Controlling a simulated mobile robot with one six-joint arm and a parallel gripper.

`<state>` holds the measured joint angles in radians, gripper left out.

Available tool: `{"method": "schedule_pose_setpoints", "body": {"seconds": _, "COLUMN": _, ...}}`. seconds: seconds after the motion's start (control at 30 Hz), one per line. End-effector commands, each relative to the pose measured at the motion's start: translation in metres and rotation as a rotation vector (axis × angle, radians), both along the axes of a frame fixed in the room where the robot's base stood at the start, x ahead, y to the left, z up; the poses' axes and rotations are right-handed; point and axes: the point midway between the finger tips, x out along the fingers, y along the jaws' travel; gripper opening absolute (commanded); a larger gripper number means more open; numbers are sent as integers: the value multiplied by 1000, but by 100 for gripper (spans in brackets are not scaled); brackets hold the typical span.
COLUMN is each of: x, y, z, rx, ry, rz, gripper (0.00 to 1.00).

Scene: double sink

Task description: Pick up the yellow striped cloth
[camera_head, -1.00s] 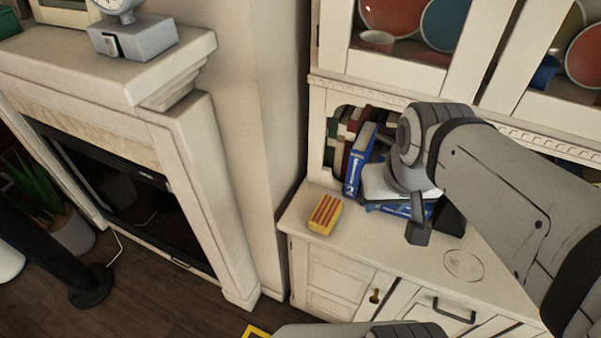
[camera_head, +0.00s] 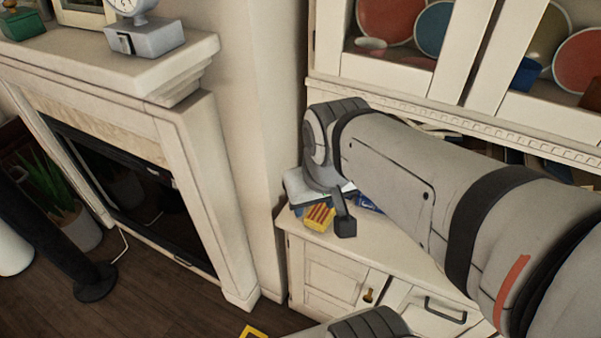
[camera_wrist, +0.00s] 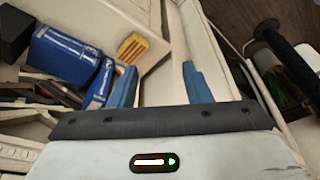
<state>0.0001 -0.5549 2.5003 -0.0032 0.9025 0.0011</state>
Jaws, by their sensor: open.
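The yellow striped cloth (camera_head: 319,217), a small folded block with red stripes, lies on the cabinet top near its left corner. In the wrist view the cloth (camera_wrist: 132,46) shows ahead of my gripper, up and left of the gap between the fingers, close to the left fingertip. My gripper (camera_wrist: 160,78) is open, with two blue fingers apart and nothing between them. In the head view my gripper is just above and beside the cloth and hides part of its surroundings. I cannot tell whether a finger touches the cloth.
Blue books (camera_wrist: 66,53) stand and lie close to the cloth on the cabinet top (camera_head: 378,255). A fireplace (camera_head: 120,185) stands to the left. The glass-doored upper cabinet (camera_head: 440,85) rises above, with plates inside. My arm hides much of the shelf.

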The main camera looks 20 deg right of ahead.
Motion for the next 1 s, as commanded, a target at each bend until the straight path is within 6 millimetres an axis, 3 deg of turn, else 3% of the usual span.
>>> {"method": "schedule_pose_setpoints", "body": {"seconds": 0.17, "x": 20, "y": -10, "z": -8, "rx": 14, "ry": 28, "rz": -55, "gripper": 59}}
{"method": "schedule_pose_setpoints", "body": {"seconds": 0.47, "x": 93, "y": -34, "z": -53, "rx": 58, "ry": 113, "rz": -290, "gripper": 84}}
{"method": "schedule_pose_setpoints", "body": {"seconds": 0.8, "x": 164, "y": -69, "z": -141, "rx": 100, "ry": 206, "rz": -574, "gripper": 87}}
{"method": "schedule_pose_setpoints", "body": {"seconds": 1.0, "x": 190, "y": -89, "z": -199, "rx": 116, "ry": 250, "rz": -721, "gripper": 87}}
